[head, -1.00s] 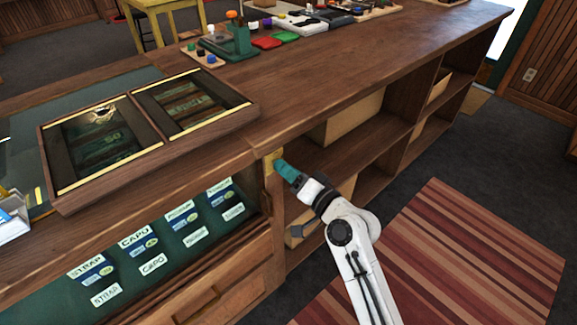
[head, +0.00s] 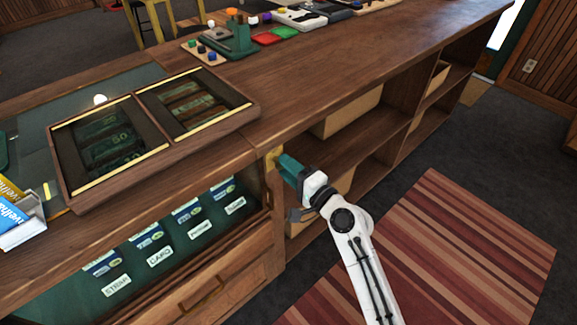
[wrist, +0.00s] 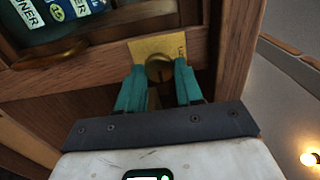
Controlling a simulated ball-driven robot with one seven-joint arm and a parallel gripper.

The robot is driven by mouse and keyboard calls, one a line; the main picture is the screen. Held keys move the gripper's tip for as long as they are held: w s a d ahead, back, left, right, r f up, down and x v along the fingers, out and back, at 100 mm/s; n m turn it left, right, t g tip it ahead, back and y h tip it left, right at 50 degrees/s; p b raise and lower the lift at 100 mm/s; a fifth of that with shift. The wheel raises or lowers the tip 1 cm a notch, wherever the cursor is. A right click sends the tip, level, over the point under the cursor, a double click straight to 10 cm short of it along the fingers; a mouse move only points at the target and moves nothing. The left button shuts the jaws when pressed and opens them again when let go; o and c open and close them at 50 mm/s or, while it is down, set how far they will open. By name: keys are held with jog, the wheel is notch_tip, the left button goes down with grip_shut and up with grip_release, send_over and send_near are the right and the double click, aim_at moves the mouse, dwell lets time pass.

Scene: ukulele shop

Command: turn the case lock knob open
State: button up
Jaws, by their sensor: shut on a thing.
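The lock knob (wrist: 158,68) is a round brass-coloured piece with a dark slot, on a yellow label plate (wrist: 150,47) fixed to the counter's wooden post. In the head view the plate (head: 271,158) shows just left of my fingertips, and the knob is hidden behind them. My gripper (wrist: 160,74) has teal fingers on both sides of the knob and is shut on it. In the head view my gripper (head: 284,163) reaches the post from the right. The glass-fronted case (head: 150,250) with strap and capo labels is left of the post.
A divided wooden tray (head: 255,107) lies on the counter top (head: 330,85) above the case. Open shelves (head: 365,145) with boxes are right of the post. A striped rug (head: 430,260) covers the floor. A drawer pull (wrist: 50,55) is close by on the left.

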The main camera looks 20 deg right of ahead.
jog(key=shift+f, duration=0.1)
dwell(0.3)
jog(key=o, duration=1)
jog(key=b+v, duration=0.1)
jog(key=v, duration=0.9)
jog(key=shift+s+d, duration=0.15)
jog(key=shift+s, duration=0.25)
